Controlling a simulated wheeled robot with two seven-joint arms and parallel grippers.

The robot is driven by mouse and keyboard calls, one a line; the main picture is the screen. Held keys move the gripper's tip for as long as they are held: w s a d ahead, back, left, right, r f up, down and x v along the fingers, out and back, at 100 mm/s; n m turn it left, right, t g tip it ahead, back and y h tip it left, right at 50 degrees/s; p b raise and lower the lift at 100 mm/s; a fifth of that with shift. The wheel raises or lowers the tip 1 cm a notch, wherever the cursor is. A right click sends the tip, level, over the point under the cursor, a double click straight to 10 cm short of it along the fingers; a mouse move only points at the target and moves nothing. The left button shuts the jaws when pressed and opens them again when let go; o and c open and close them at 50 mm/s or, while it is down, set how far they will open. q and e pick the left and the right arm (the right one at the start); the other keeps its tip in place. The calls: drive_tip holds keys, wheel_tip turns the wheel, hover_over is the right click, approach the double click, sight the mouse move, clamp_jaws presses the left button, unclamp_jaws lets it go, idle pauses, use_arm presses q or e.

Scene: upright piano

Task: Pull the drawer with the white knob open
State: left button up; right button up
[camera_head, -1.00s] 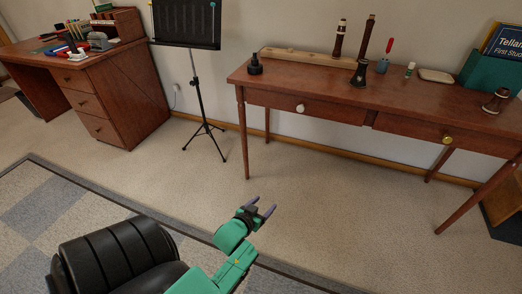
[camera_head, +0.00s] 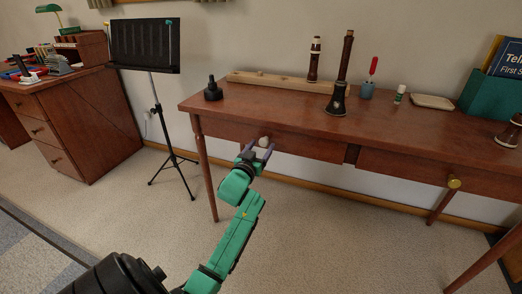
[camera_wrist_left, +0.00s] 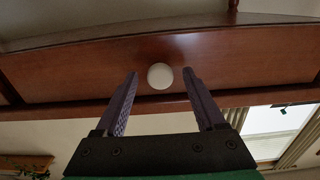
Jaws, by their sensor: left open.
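The white knob (camera_head: 264,142) is on the front of the left drawer (camera_head: 315,147) of the long wooden table (camera_head: 420,128). The drawer looks closed. My left gripper (camera_head: 259,150) is open, with its fingers pointing at the knob. In the left wrist view, the white knob (camera_wrist_left: 160,76) appears between the tips of the two purple fingers (camera_wrist_left: 160,88), with a gap on each side. I cannot tell how far the fingertips reach past the knob. My right gripper is not in view.
A second drawer with a brass knob (camera_head: 454,182) is on the right. A music stand (camera_head: 155,95) and a desk (camera_head: 75,125) stand left.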

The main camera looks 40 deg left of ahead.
use_arm(q)
drive_tip(key=shift+w, duration=0.1)
clamp_jaws()
idle(1.4)
